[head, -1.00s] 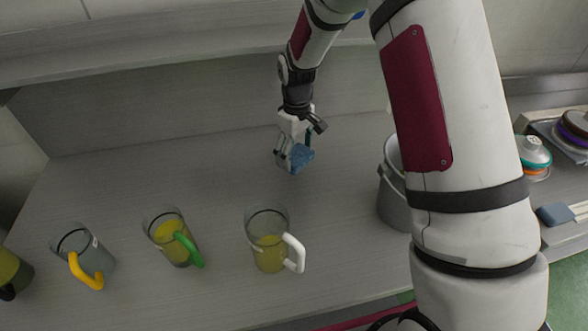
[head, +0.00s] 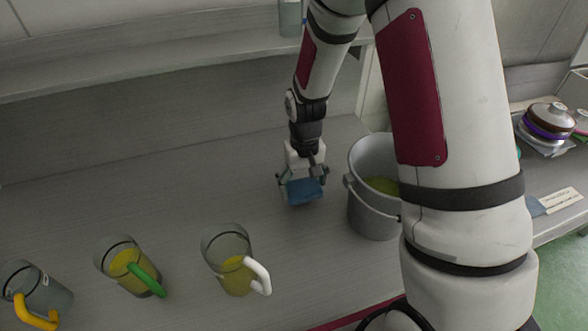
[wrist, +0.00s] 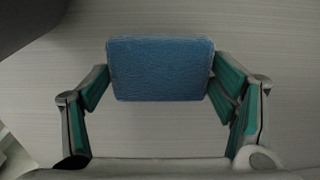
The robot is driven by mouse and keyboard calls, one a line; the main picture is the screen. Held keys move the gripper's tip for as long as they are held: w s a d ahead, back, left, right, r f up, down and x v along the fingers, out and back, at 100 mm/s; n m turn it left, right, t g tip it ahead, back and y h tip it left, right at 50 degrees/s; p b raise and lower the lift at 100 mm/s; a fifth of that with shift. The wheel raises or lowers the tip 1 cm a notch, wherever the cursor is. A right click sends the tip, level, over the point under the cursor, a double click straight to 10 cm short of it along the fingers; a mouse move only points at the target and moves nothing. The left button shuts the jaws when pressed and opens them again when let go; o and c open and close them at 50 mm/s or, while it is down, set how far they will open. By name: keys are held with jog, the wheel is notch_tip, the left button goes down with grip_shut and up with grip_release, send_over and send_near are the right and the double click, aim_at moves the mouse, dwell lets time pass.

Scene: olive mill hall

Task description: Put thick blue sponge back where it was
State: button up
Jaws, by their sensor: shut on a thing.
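The thick blue sponge (head: 305,190) is held between the fingers of my gripper (head: 303,181) above the grey counter, left of the metal bucket. In the wrist view the sponge (wrist: 160,69) fills the space between the green-padded fingertips of my gripper (wrist: 160,82), lying level across them. The gripper is shut on it. I cannot tell exactly how far the sponge is above the counter.
A metal bucket (head: 372,215) with yellow-green contents stands close right of the gripper. Jugs with a white handle (head: 259,275), a green handle (head: 146,279) and a yellow handle (head: 35,315) stand front left. Stacked round items (head: 548,122) sit far right. Counter behind the jugs is clear.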

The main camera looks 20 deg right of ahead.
jog(key=w, duration=0.6)
jog(key=w+f, duration=0.1)
jog(key=w, duration=0.2)
jog(key=shift+w+d, duration=0.3)
jog(key=shift+w, duration=0.1)
jog(key=shift+w+f, duration=0.15)
jog(key=shift+f, duration=1.6)
jog(key=shift+f, duration=0.1)
jog(key=o, duration=1.2)
